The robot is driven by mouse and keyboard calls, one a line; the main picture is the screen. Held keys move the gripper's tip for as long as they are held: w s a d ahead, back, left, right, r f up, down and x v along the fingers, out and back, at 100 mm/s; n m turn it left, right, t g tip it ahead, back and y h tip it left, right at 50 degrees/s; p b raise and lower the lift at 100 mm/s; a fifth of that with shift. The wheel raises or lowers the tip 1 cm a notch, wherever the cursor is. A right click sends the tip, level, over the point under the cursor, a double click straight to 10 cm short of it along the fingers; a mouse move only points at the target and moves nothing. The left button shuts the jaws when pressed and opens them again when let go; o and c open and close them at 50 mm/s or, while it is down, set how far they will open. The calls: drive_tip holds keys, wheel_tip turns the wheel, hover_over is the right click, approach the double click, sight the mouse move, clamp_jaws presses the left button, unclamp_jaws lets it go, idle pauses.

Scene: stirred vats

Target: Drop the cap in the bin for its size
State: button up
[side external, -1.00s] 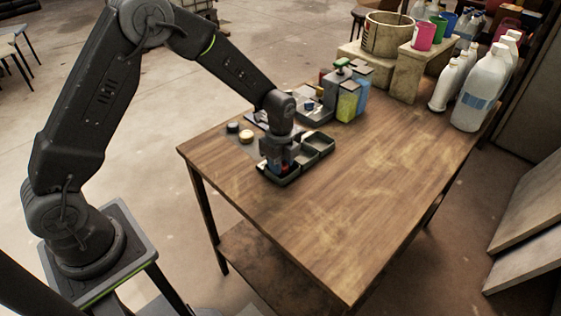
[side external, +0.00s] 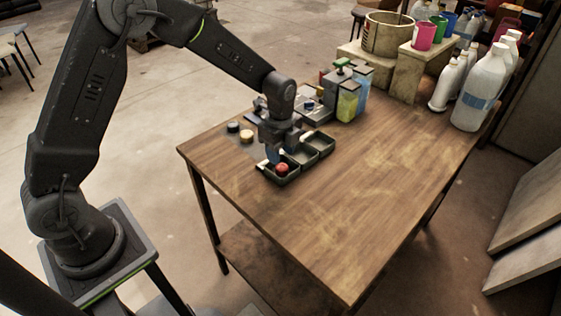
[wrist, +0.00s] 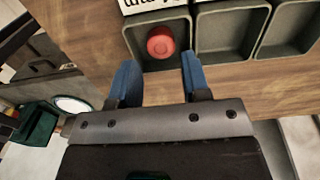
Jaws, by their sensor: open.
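A red cap (wrist: 160,41) lies in the end compartment of a dark three-compartment bin tray (wrist: 222,58). In the side view the red cap (side external: 282,168) sits in the compartment nearest the table's front edge, and the tray (side external: 313,158) runs back from it. My gripper (wrist: 155,75) has blue fingers spread apart, with nothing between them. In the side view my gripper (side external: 272,157) is just above and to the left of the cap, apart from it. A white label with black lettering, partly cut off, is at the tray's edge in the wrist view.
A dark cap (side external: 233,128) and a yellowish cap (side external: 246,136) lie on a grey mat left of the tray. Bottles with green and yellow liquid (side external: 348,103) stand behind it. The table (side external: 365,185) to the right is clear. White jugs (side external: 480,92) stand at the far right.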

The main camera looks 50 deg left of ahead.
wheel_tip(320, 180, up, 8)
drive_tip(key=s+r+n+t, duration=0.3)
drive_tip(key=s+r+n, duration=0.5)
drive_tip(key=s+r, duration=0.25)
drive_tip(key=s+a+r+n+t, duration=0.1)
drive_tip(key=s+n+t, duration=0.1)
drive_tip(key=s+n, duration=0.8)
drive_tip(key=s, duration=0.4)
drive_tip(key=shift+r+t, duration=0.3)
drive_tip(key=shift+r, duration=0.05)
drive_tip(key=shift+s, duration=0.1)
